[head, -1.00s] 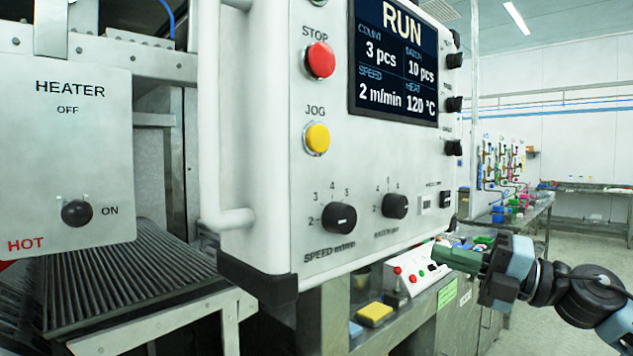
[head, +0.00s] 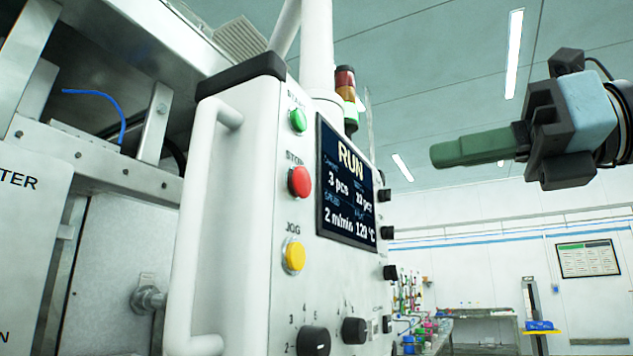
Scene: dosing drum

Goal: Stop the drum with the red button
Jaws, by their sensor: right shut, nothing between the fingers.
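The red STOP button (head: 299,181) is on the front of the white control panel (head: 250,250), between the green button (head: 298,120) above and the yellow JOG button (head: 294,256) below. The panel's screen (head: 347,190) reads RUN, 3 pcs and 2 m/min. My right gripper (head: 436,155) is shut and empty. Its green fingers point left, at a height a little above the STOP button in the picture, to the right of the panel and apart from it. My left gripper is not in view. The drum cannot be made out.
A white handle (head: 190,230) runs down the panel's left edge. Black knobs (head: 314,341) sit below the buttons, and black side switches (head: 390,272) stick out on the right. A signal lamp (head: 346,90) stands behind the panel. The space between gripper and panel looks clear.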

